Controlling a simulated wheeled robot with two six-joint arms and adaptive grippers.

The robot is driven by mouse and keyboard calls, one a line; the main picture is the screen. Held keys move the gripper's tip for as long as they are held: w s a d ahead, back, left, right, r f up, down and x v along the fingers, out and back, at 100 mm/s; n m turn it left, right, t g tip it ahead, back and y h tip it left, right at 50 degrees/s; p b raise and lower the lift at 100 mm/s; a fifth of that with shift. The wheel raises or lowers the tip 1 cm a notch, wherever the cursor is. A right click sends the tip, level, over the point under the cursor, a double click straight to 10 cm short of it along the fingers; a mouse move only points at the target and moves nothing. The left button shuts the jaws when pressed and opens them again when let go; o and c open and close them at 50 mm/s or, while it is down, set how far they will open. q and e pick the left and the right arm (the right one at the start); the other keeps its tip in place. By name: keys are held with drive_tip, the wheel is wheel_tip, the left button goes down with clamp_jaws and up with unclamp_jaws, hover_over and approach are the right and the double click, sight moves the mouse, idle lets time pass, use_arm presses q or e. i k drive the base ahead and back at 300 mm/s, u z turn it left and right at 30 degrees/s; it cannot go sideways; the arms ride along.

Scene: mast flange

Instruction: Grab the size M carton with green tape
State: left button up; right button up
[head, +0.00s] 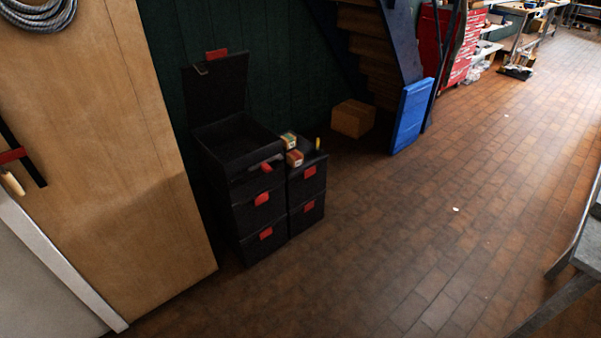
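A plain brown cardboard carton (352,119) stands on the floor beside the stairs; I see no green tape on it and cannot read a size. Two small boxes sit on top of the lower black stack. The rear small box (288,140) looks tan with a hint of green. The front small box (294,158) looks reddish-brown with a pale, greenish top. Both are too small to tell tape or size marks. Neither of my grippers is in view.
Black drawer boxes (262,218) with red latches stand against the dark green wall; the taller stack has an open lid (216,90). A blue panel (411,116) leans by the stairs. A grey bench (588,252) is at the right edge. The tiled floor (430,220) between is mostly clear.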

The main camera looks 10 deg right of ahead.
sight(289, 140)
drive_tip(key=u, duration=0.9)
drive_tip(key=k, duration=0.1)
drive_tip(key=z, duration=2.1)
drive_tip(key=i, duration=0.65)
drive_tip(key=u, duration=0.45)
drive_tip(key=i, duration=0.65)
drive_tip(key=u, duration=0.75)
